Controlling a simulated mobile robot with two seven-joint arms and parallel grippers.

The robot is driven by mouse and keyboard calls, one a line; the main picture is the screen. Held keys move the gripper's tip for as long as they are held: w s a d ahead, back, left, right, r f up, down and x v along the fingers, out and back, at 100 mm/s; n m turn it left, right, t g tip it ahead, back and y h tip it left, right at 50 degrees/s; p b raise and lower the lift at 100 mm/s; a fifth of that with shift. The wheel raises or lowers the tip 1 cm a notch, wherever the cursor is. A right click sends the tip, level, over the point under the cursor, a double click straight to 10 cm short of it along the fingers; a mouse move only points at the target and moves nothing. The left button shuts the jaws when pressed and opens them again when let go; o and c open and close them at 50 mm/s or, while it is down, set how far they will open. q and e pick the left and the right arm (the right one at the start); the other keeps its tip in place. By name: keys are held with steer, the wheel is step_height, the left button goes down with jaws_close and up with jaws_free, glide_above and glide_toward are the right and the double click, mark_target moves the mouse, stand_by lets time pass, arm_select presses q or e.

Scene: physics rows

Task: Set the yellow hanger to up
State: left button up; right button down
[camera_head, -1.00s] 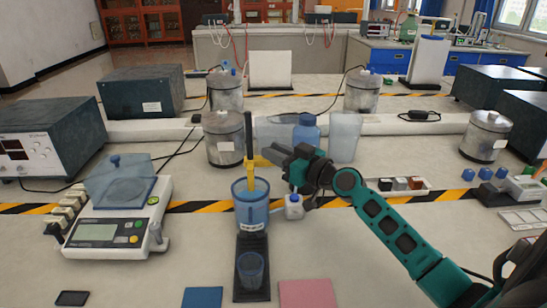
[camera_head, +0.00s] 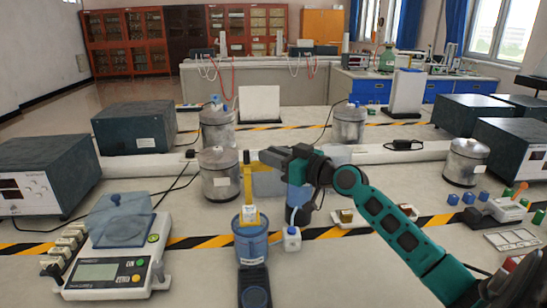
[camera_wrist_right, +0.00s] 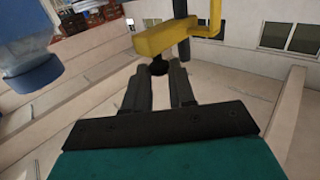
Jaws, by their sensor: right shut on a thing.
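The yellow hanger (camera_head: 249,190) stands upright with a dark rod at its top, above a blue container (camera_head: 252,247). Its lower end is at the container's rim; I cannot tell how far inside it reaches. My right gripper (camera_head: 266,157) comes from the right and is at the hanger's upper part. In the right wrist view, the yellow hanger (camera_wrist_right: 165,38) is just past my fingertips (camera_wrist_right: 159,72). The fingers are shut on its small black knob, partly hidden between the tips. My left gripper is not in view.
A small white bottle (camera_head: 292,238) stands right of the blue container. A metal canister (camera_head: 220,173) stands behind left. A balance (camera_head: 117,250) is at the left. A blue-capped bottle behind my gripper is partly hidden. A small tray (camera_head: 377,216) lies to the right.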

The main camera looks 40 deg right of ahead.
steer(key=c, duration=1.2)
jaws_free()
steer(key=shift+r, duration=0.4)
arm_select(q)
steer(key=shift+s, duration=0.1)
arm_select(e)
steer(key=shift+o, duration=1.1)
steer(key=shift+f, duration=0.15)
arm_select(q)
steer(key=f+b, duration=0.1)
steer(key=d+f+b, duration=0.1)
steer(key=b, duration=0.1)
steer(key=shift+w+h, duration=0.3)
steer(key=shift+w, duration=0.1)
arm_select(e)
steer(key=v, duration=1.3)
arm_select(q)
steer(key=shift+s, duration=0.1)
arm_select(e)
steer(key=shift+f, duration=0.1)
